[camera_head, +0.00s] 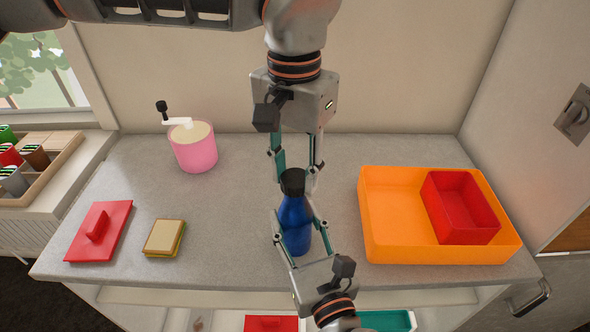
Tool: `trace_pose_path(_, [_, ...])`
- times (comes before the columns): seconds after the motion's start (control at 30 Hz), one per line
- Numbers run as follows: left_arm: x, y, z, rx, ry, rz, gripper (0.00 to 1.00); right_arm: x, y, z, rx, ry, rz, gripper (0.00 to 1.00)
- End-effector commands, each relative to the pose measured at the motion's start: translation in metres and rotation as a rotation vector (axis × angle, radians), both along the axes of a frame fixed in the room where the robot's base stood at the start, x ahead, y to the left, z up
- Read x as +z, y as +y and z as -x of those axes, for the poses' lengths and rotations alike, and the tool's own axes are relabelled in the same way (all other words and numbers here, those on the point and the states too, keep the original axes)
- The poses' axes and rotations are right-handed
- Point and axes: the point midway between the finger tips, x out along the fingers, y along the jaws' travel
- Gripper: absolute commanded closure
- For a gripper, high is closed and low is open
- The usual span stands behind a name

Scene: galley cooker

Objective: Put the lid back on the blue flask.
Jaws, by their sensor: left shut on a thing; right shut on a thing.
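The blue flask (295,222) stands upright near the middle of the counter. A black lid (292,182) is at its top; I cannot tell whether it is seated or only held there. My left gripper (294,180) comes down from above and is shut on the black lid, with a finger on each side. My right gripper (296,238) comes from the front edge and is shut on the body of the blue flask. Its fingers hide parts of the flask's sides.
An orange tray (400,252) with a red box (462,215) inside is at right. A pink pot with a crank (194,150) stands at back left. A red lid (98,232) and a sandwich (165,239) lie at left. Counter around the flask is clear.

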Motion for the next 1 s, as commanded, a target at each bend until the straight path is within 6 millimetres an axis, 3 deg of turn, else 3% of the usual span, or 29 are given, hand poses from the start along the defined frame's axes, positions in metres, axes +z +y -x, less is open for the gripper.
trace_pose_path(0.17, [0.001,0.0,0.0,0.002,-0.001,0.001,0.76,-0.001,0.0,0.0,0.0,0.003,0.001,1.0])
trace_pose_path(0.27, [0.001,0.0,0.0,0.003,-0.001,0.001,0.51,-0.002,0.0,0.0,0.0,0.003,0.001,1.0])
trace_pose_path(0.67, [0.003,0.0,0.0,0.004,-0.001,0.001,0.51,-0.001,0.0,0.0,0.0,0.003,0.001,1.0])
trace_pose_path(1.0, [0.041,0.0,-0.001,0.005,-0.003,0.002,0.51,-0.001,0.0,0.0,0.0,0.003,0.001,1.0])
